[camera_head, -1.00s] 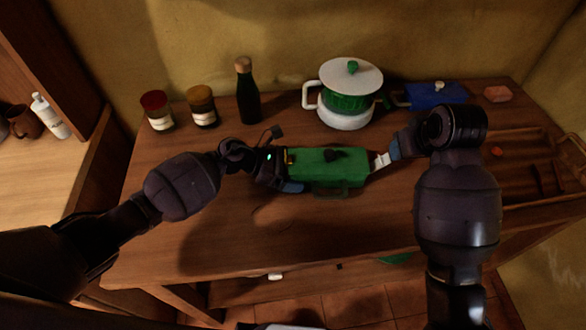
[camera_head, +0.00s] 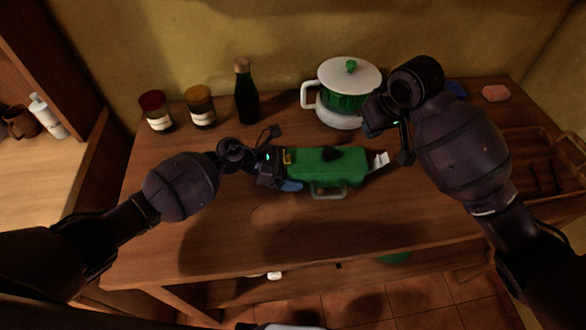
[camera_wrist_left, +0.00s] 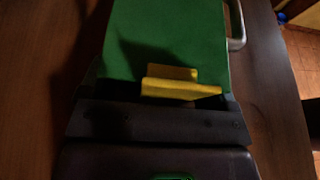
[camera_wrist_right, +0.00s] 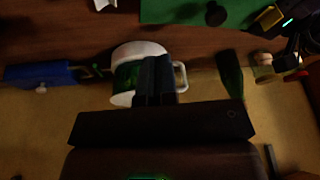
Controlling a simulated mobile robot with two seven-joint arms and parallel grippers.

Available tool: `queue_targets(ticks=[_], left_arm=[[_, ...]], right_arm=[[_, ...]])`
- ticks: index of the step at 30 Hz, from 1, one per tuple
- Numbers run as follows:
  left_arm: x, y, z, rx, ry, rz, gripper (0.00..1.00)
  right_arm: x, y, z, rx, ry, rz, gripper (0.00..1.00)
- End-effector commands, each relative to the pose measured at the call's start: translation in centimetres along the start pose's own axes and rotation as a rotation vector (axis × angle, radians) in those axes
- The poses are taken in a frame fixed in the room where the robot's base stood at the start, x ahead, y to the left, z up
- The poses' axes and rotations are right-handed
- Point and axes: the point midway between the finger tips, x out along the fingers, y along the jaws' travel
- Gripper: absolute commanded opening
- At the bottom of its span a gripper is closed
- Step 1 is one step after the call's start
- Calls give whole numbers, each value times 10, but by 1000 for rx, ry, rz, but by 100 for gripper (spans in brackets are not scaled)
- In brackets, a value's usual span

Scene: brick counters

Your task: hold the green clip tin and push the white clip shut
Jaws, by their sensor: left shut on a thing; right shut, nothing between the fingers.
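The green clip tin (camera_head: 325,170) lies on the wooden counter, with a grey handle along its near side. My left gripper (camera_head: 284,172) is shut on its left end, beside the yellow clip (camera_head: 287,157). The left wrist view shows the yellow clip (camera_wrist_left: 180,86) at the tin's edge. The white clip (camera_head: 380,160) is at the tin's right end and slants outward and up from it. My right gripper (camera_head: 370,128) is shut and empty, above the counter in front of the pot, apart from the white clip. In the right wrist view its fingers (camera_wrist_right: 155,70) are together.
A white-lidded pot (camera_head: 348,82) stands behind the tin. A dark bottle (camera_head: 246,95) and two jars (camera_head: 156,112) stand at the back left. A pink block (camera_head: 495,93) and a blue box (camera_wrist_right: 40,75) are at the back right. A wooden tray (camera_head: 530,150) is on the right.

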Motion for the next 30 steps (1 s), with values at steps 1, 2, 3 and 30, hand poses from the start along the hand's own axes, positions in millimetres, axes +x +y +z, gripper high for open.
queue_targets(ticks=[1, 2, 3, 30], left_arm=[[0, 0, 0, 0, 0, 1, 51], [0, 0, 0, 0, 0, 1, 51], [0, 0, 0, 0, 0, 1, 51], [0, 0, 0, 0, 0, 1, 51]], right_arm=[[0, 6, -1, -1, -33, 10, 0], [2, 8, 0, 4, -55, 11, 0], [3, 12, 0, 13, -84, 15, 0], [24, 80, 33, 225, -348, 92, 0]])
